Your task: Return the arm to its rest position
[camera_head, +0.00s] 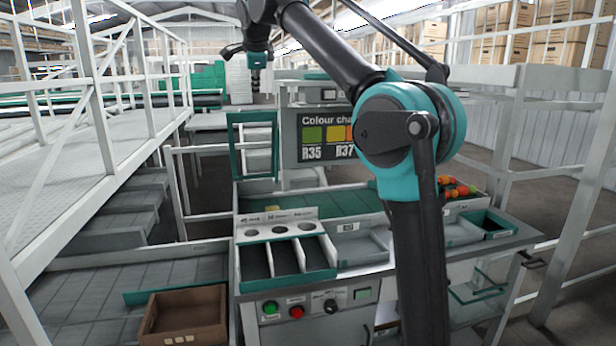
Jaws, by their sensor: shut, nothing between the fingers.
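My arm rises from the bottom right of the head view, bends at a teal elbow and reaches up and to the left. My gripper (256,88) hangs at the end of it near the top, pointing down. It is small and dark here, its fingers are together and nothing shows between them. It is in the air, well above the sorting bench and apart from it.
The bench carries a three-lane tray (287,275), a grey tray (362,250) and a crate of tomatoes (462,203). A colour chart board (325,135) stands behind. A brown box (184,318) sits at lower left. White railings (95,90) flank the left platform.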

